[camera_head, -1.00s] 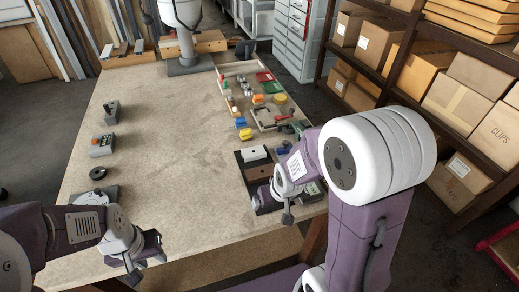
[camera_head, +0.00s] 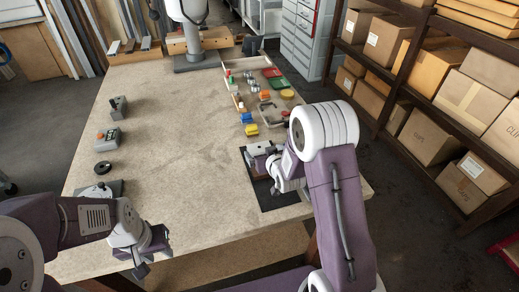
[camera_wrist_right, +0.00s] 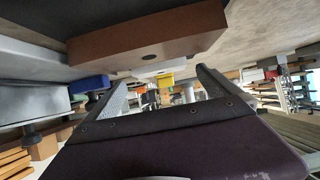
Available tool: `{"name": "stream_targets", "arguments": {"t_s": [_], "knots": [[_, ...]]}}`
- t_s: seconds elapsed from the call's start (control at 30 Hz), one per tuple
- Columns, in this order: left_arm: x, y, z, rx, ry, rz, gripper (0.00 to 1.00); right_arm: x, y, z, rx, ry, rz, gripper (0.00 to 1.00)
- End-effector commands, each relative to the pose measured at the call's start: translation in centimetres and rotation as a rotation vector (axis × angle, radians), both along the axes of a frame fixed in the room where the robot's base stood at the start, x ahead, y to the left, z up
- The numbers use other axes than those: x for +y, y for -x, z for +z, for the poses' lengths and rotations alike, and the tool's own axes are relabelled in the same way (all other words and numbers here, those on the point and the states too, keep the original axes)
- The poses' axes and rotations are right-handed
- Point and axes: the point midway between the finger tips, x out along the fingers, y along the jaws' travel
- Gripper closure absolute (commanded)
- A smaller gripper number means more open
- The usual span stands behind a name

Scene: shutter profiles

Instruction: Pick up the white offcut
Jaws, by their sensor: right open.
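The white offcut (camera_wrist_right: 155,69) shows in the right wrist view as a pale strip just beyond the brown block (camera_wrist_right: 150,38). Contact cannot be told. My left gripper (camera_head: 150,248) is over the table's near left edge, away from the offcut; its jaws are too unclear to judge.
A grey box with an orange top (camera_head: 108,138) and a black ring (camera_head: 103,167) stand at left. The table's middle is clear.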

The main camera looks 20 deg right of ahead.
Motion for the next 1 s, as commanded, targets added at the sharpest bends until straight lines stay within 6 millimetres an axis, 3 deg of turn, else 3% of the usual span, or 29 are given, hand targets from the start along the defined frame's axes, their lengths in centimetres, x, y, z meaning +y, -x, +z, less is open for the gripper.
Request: {"name": "stream_targets", "arguments": {"t_s": [0.23, 0.5, 0.7, 1.0], "knots": [[0.0, 0.0, 0.5, 0.0, 0.0, 0.0, 0.64, 0.1, -3.7, -1.9, 0.002, 0.0, 0.0, 0.0], [0.0, 0.0, 0.5, 0.0, 0.0, 0.0, 0.64, 0.2, -4.1, -2.2, 0.001, 0.0, 0.0, 0.0], [0.0, 0.0, 0.5, 0.0, 0.0, 0.0, 0.64, 0.2, -4.1, -2.2, 0.001, 0.0, 0.0, 0.56], [0.0, 0.0, 0.5, 0.0, 0.0, 0.0, 0.64, 0.2, -4.1, -1.9, 0.0, 0.0, 0.0, 0.59]]}}
